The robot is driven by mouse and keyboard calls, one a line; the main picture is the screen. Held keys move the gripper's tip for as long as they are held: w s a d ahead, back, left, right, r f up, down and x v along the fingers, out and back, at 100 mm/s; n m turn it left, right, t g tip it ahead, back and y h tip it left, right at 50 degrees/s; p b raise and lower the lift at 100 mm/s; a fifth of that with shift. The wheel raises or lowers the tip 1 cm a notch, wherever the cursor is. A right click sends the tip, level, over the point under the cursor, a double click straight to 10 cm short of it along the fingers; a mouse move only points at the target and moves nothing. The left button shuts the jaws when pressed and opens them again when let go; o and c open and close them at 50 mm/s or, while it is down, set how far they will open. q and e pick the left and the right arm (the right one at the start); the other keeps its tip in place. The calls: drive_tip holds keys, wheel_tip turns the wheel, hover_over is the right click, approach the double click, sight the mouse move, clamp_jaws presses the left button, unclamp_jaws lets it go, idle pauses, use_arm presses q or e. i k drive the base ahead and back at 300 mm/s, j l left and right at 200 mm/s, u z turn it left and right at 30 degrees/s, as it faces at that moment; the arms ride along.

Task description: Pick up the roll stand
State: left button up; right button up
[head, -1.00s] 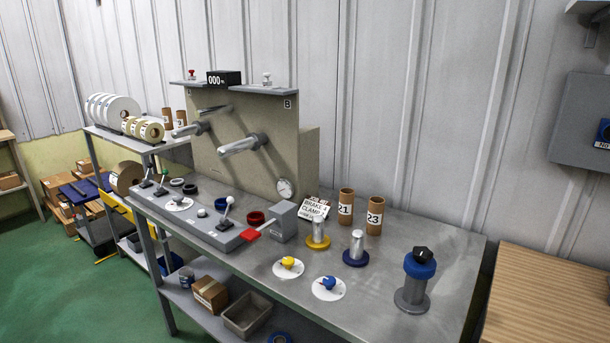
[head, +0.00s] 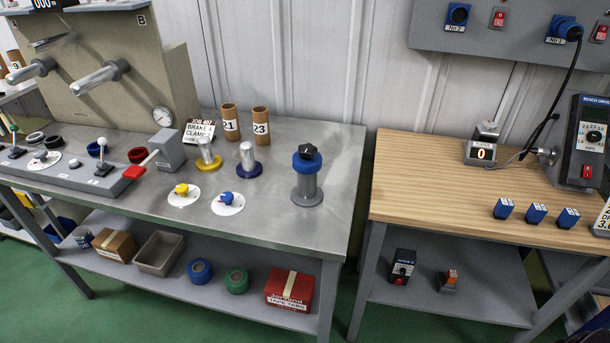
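A grey upright stand (head: 307,188) with a round foot, a blue collar and a black knob stands near the right end of the metal bench in the head view. It looks like the roll stand, but no label on it confirms this. Two shorter silver posts stand to its left, one on a yellow base (head: 208,155) and one on a dark blue base (head: 248,161). Neither of my grippers shows in the head view.
A wooden bench (head: 420,180) stands to the right across a narrow gap. Bench space around the grey stand is clear.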

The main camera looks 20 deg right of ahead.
sight(306, 194)
drive_tip(key=i+j, duration=0.2)
drive_tip(key=i+j+z, duration=0.3)
drive_tip(key=z, duration=0.2)
drive_tip(key=i+j+z, duration=0.2)
drive_tip(key=j+z, duration=0.25)
